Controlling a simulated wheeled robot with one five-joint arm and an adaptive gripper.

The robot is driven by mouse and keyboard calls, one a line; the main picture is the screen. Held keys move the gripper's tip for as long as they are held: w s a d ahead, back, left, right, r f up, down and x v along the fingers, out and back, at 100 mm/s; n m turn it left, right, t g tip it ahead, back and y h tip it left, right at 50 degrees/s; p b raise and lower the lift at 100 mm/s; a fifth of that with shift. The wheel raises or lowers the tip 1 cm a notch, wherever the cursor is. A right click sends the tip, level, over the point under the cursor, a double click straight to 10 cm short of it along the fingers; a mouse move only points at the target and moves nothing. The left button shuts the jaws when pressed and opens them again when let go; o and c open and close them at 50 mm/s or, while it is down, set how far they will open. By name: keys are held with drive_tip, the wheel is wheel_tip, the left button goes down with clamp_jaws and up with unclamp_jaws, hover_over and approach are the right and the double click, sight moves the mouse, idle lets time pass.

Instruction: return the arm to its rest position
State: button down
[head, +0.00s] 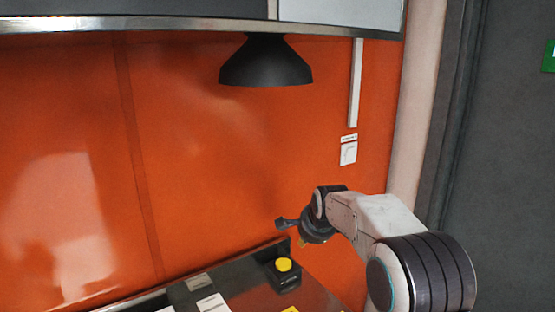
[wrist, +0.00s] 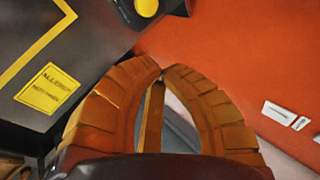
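My arm reaches in from the right in the head view, raised in front of the orange wall. My gripper (wrist: 162,72) shows in the wrist view as two curved orange-brown ribbed fingers whose tips meet. It is shut, with nothing seen held between the tips. In the head view its dark end (head: 302,234) is small and partly hidden by the wrist, above the counter and apart from it.
A dark box with a yellow button (head: 284,265) stands on the counter (head: 245,272) below my gripper. White cards (head: 211,303) lie to its left. A black lamp (head: 265,62) hangs above. A wall switch (head: 348,153) and doorway frame (head: 436,120) are at the right.

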drive_tip(key=s+d+r+n+g, duration=0.1)
drive_tip(key=s+d+r+n, duration=0.15)
drive_tip(key=s, duration=0.75)
drive_tip(key=s+d+r+n+g, duration=0.15)
drive_tip(key=s+d+n, duration=0.25)
drive_tip(key=s, duration=0.6)
drive_tip(key=s+d+f+n, duration=0.1)
drive_tip(key=s+f+n, duration=0.1)
drive_tip(key=s, duration=0.8)
drive_tip(key=s+d+f+n+h, duration=0.1)
drive_tip(key=s+n, duration=0.4)
drive_tip(key=s, duration=0.6)
wheel_tip(320, 180, down, 2)
drive_tip(key=shift+d+f+g, duration=0.1)
drive_tip(key=shift+d+g, duration=0.35)
